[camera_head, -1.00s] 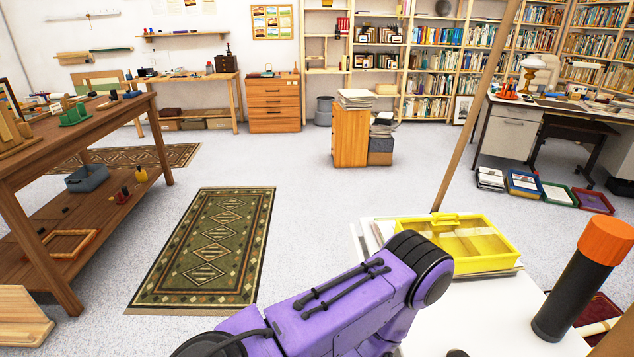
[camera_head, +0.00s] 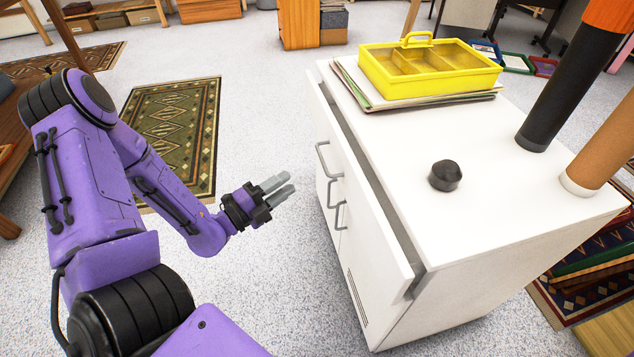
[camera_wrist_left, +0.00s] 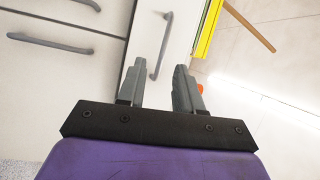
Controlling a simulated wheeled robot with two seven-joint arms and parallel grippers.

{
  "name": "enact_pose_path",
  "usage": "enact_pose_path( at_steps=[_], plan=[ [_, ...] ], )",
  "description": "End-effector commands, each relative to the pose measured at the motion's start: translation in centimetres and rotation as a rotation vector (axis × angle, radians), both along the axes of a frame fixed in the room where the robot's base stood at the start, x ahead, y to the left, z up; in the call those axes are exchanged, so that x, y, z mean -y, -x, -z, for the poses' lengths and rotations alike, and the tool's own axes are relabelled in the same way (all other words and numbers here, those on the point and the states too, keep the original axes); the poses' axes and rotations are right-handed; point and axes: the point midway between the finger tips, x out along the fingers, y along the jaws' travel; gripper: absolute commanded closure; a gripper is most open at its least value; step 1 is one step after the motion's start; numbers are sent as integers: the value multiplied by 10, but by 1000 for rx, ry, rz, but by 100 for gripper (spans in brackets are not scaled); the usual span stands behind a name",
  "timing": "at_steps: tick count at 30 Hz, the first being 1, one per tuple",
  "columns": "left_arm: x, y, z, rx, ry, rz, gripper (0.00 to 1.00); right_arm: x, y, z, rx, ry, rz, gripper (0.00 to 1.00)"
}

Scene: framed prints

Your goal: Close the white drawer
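The white drawer (camera_head: 372,205) is the top one of a white cabinet (camera_head: 480,220). Its front stands out a little, with a dark gap behind it along the cabinet top. Its grey bar handle (camera_head: 321,160) faces my left arm. My left gripper (camera_head: 290,183) is open and empty, in front of the drawer and apart from it, with its fingers pointing toward the cabinet. In the left wrist view, the drawer handle (camera_wrist_left: 160,46) shows beyond and between the parted fingertips (camera_wrist_left: 160,68). My right gripper is not in view.
On the cabinet top are a yellow divided tray (camera_head: 428,72) on papers, a black knob-like object (camera_head: 445,175) and a dark cylinder (camera_head: 560,90). Two door handles (camera_head: 339,214) sit below the drawer. Open floor (camera_head: 275,110) and a patterned rug (camera_head: 180,130) lie left of the cabinet.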

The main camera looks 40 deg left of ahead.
Motion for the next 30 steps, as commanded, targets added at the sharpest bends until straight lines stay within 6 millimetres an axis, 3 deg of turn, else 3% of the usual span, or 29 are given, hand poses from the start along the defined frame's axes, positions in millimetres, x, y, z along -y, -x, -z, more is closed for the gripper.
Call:
enact_pose_path(
  at_steps=[1,5,12,18,28,29,30],
  plan=[
    [1,1,3,44,-32,7,65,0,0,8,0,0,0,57],
    [6,-7,-3,80,-70,16,65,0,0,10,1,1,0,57],
    [23,-57,-11,77,-71,18,65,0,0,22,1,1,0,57],
    [32,-88,-17,74,-69,17,65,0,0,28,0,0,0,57],
    [35,-95,-21,73,-67,16,65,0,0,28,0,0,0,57],
    [35,-95,-21,73,-67,16,68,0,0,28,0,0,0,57],
    [35,-95,-21,73,-67,16,81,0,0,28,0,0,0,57]
  ],
)
